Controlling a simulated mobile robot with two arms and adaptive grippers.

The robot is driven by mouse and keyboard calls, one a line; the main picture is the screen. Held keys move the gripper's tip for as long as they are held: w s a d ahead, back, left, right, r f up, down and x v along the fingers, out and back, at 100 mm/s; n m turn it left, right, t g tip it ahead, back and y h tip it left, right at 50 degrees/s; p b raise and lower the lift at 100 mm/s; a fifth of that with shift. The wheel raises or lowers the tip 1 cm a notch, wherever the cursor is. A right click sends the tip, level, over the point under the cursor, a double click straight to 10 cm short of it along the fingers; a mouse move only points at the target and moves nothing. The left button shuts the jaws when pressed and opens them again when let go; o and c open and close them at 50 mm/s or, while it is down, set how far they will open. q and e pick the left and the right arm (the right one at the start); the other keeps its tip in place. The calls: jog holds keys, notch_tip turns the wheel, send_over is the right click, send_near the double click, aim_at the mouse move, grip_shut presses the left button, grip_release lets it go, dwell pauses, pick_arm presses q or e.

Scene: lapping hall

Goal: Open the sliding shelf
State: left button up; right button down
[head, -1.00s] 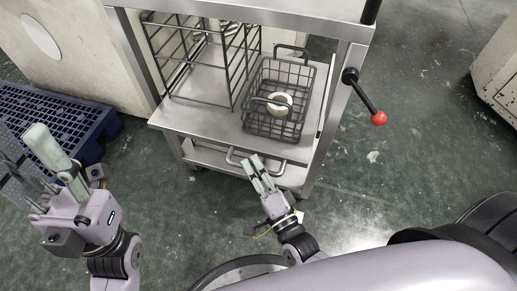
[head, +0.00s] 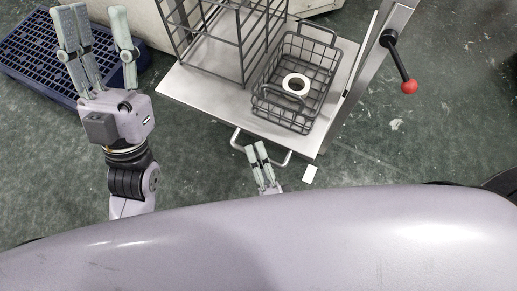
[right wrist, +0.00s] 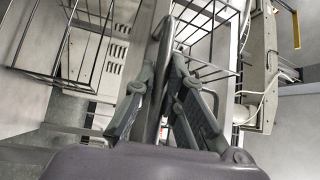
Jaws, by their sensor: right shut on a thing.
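The sliding shelf (head: 215,96) is a flat grey metal plate in the head view, sticking out from a metal frame. A bent metal handle (head: 287,157) runs along its front edge. My right gripper (head: 256,148) is at this handle, its fingers shut on the bar. In the right wrist view the handle bar (right wrist: 160,68) passes between the fingers of my right gripper (right wrist: 165,82). My left gripper (head: 93,22) is at the upper left of the head view, fingers spread, empty and away from the shelf.
On the shelf stand a tall wire rack (head: 237,50) and a small wire basket (head: 290,116) holding a white ring (head: 296,84). A lever with a red knob (head: 409,87) juts out right of the shelf. A blue pallet (head: 30,60) lies at left. The floor at right is clear.

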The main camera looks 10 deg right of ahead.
jog(key=shift+f, duration=0.1)
jog(key=c, duration=1.7)
grip_release()
jog(key=shift+o, duration=0.2)
jog(key=shift+s, duration=0.1)
jog(key=v, duration=1.1)
jog(key=shift+s, duration=0.4)
jog(key=shift+d, duration=0.15)
